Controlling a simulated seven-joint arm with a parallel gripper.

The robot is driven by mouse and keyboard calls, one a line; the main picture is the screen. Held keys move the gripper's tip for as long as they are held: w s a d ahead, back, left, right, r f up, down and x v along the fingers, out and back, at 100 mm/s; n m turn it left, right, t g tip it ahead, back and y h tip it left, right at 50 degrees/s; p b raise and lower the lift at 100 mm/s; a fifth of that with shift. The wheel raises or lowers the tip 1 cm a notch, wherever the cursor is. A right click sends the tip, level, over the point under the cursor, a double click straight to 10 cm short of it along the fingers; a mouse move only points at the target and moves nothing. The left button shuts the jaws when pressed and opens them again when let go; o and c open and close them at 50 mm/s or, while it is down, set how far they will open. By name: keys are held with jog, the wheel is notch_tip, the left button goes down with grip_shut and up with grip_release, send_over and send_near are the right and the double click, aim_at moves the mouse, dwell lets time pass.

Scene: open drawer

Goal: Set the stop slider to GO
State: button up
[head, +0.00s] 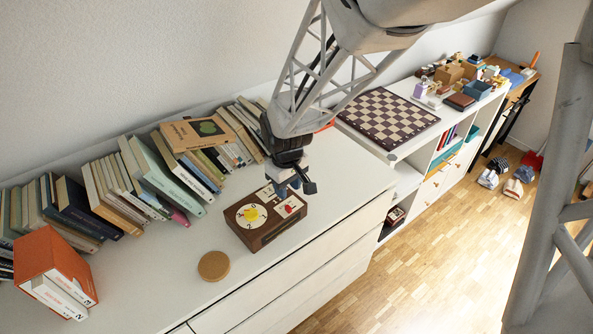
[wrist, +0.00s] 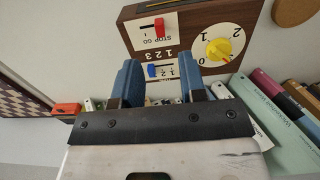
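A brown box with white panels (head: 262,232) stands on the white cabinet top; it also shows in the wrist view (wrist: 127,12). Its STOP/GO panel has a red slider knob (wrist: 160,28), which sits toward the right of its short dark slot as seen in the wrist view. The small labels do not let me tell its exact setting. A blue slider (wrist: 152,71) sits on the numbered panel, and a yellow dial (wrist: 218,50) on a white disc. My gripper (head: 296,190) is above the box's back edge; its two blue fingers (wrist: 160,72) are apart and hold nothing.
A round cork-coloured disc (head: 214,265) lies left of the box. Rows of books (head: 150,185) stand along the wall behind, close to my gripper. A checkered board (head: 388,117) lies farther right. The cabinet top in front of the books is mostly clear.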

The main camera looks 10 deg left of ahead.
aim_at(288, 206)
jog(key=shift+f, duration=3.75)
grip_shut()
